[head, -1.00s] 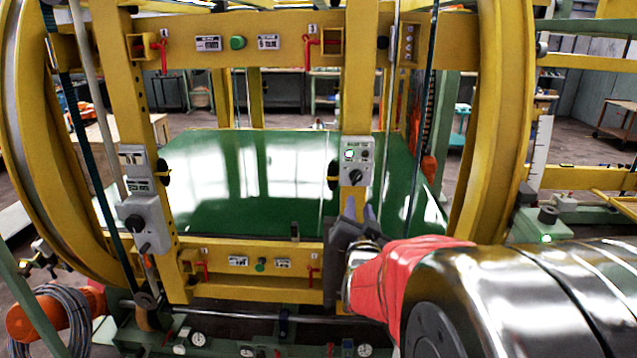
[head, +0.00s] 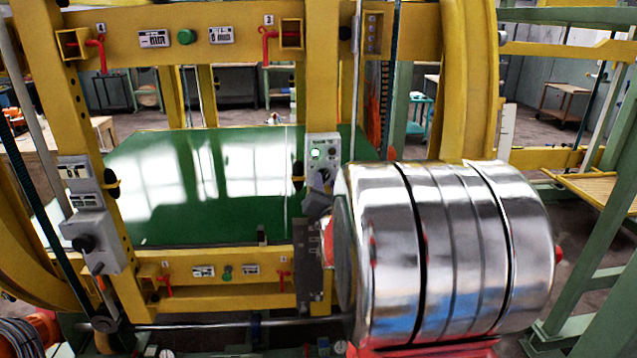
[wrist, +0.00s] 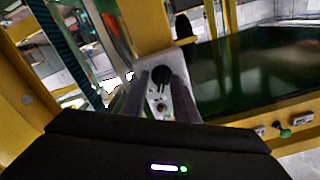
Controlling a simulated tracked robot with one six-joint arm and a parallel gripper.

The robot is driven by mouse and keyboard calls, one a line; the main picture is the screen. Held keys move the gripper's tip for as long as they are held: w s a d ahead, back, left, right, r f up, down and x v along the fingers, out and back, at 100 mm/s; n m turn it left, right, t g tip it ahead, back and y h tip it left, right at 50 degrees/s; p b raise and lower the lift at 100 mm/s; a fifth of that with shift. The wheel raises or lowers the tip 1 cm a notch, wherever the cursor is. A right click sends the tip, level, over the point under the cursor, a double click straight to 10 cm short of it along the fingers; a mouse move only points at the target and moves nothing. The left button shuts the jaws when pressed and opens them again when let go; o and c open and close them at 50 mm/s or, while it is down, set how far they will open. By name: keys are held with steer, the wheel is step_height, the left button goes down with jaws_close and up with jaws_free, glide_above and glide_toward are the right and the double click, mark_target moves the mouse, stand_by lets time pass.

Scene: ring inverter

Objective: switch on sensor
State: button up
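In the head view my gripper (head: 319,186) is at the lower part of the box and hides most of the knob.
A second grey box (head: 93,238) with a black knob is on the left post. Red clamps, such as the upper one (head: 268,45), and yellow frame bars surround the green plate (head: 150,160). My silver arm link covers the lower right.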

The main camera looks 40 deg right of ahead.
steer(key=shift+w, duration=0.1)
steer(key=shift+c, duration=0.3)
jaws_close()
steer(key=shift+m, duration=1.5)
steer(key=shift+o, duration=0.3)
jaws_free()
